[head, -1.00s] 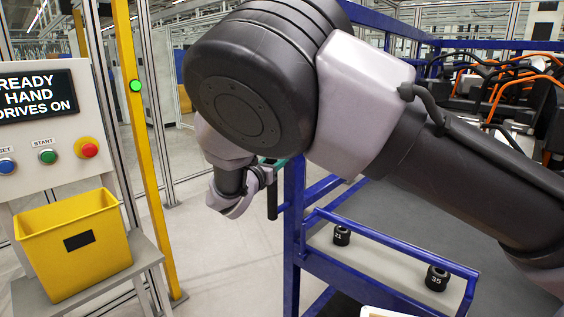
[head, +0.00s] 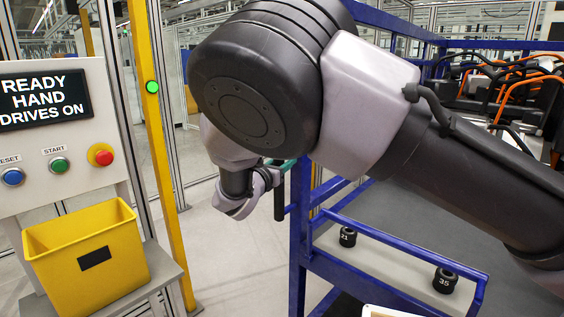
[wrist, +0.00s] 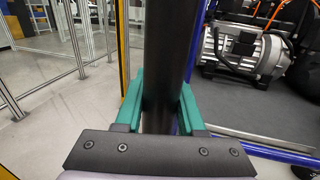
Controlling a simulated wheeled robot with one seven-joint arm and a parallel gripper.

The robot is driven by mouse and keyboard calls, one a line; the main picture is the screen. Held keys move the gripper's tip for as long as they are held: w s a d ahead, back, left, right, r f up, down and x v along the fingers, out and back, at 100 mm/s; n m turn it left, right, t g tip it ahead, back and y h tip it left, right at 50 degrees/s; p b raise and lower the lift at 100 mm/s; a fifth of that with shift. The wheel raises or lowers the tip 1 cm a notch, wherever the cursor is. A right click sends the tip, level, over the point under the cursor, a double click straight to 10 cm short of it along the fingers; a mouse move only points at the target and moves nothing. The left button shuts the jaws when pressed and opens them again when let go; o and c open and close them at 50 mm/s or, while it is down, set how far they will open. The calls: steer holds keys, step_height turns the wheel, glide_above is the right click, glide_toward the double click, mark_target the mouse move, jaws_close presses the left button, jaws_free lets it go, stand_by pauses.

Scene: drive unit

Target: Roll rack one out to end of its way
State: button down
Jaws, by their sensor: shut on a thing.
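The blue rack (head: 300,215) stands right of centre in the head view, with a low shelf and a grey deck. A dark upright handle bar (head: 279,190) stands at its left side. In the wrist view the bar (wrist: 166,65) runs up between the green fingers of my gripper (wrist: 160,105), which is shut on it. In the head view my arm hides part of the rack, and the fingertips are mostly hidden behind the bar and wrist.
A control panel (head: 60,140) reads "READY HAND DRIVES ON". A yellow bin (head: 95,255) stands on a grey stand below it. A yellow post (head: 155,130) bears a green light. A motor (wrist: 240,50) sits on the deck. Clear floor (head: 225,260) lies left of the rack.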

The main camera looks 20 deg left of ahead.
steer(key=shift+w+a+r, duration=0.2)
steer(key=shift+a+r, duration=0.05)
steer(key=shift+a, duration=0.1)
steer(key=c, duration=0.5)
jaws_free()
steer(key=shift+a, duration=0.15)
steer(key=shift+f, duration=0.1)
steer(key=s+a, duration=0.1)
steer(key=s, duration=0.9)
steer(key=shift+s+a, duration=0.15)
steer(key=shift+s, duration=0.2)
